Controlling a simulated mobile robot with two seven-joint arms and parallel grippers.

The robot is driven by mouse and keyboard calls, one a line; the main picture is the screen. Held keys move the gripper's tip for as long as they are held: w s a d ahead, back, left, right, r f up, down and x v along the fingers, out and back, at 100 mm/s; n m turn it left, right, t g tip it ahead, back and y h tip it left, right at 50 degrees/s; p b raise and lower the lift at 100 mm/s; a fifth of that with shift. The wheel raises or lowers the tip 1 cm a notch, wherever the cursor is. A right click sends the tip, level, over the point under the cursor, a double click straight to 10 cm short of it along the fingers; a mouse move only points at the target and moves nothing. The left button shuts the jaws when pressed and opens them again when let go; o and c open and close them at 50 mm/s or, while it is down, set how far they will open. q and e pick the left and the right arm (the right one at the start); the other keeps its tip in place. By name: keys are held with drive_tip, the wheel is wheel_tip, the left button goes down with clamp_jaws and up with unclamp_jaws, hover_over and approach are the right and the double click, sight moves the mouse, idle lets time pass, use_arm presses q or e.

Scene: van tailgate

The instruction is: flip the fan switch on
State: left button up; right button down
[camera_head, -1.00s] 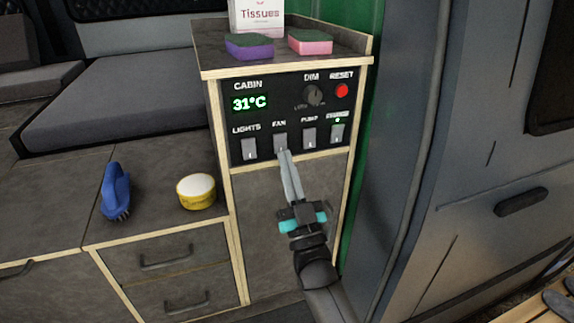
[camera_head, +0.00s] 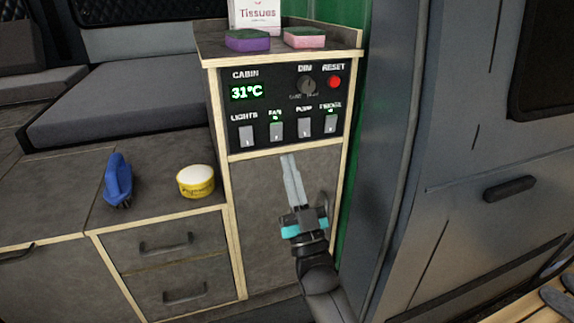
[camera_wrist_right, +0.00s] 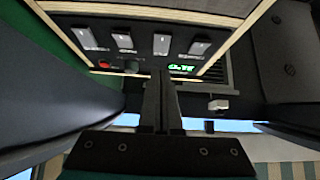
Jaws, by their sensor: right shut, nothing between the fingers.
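The fan switch (camera_head: 276,131) is a pale rocker on the black control panel (camera_head: 265,92), second from the left under the label FAN. A green light shows by its label. In the right wrist view the panel appears inverted, and the fan switch (camera_wrist_right: 162,44) is above my fingertips. My right gripper (camera_head: 288,158) is shut and empty. Its fingertips are just below the panel's lower edge in the head view, apart from the switch. The fingers also show in the right wrist view (camera_wrist_right: 161,76). My left gripper is not in view.
Beside it are the lights switch (camera_head: 246,136), pump switch (camera_head: 304,127) and fridge switch (camera_head: 331,123), the last with a green light. The dim knob (camera_head: 307,85) and red reset button (camera_head: 333,81) are above.

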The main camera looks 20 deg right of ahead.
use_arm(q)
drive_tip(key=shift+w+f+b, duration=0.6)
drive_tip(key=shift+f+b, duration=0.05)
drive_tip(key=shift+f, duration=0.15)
use_arm(e)
drive_tip(key=s+f, duration=0.4)
drive_tip(key=f, duration=0.3)
drive_tip(key=shift+s+f, duration=0.25)
drive_tip(key=shift+s, duration=0.15)
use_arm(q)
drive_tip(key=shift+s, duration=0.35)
use_arm(e)
drive_tip(key=shift+d, duration=0.1)
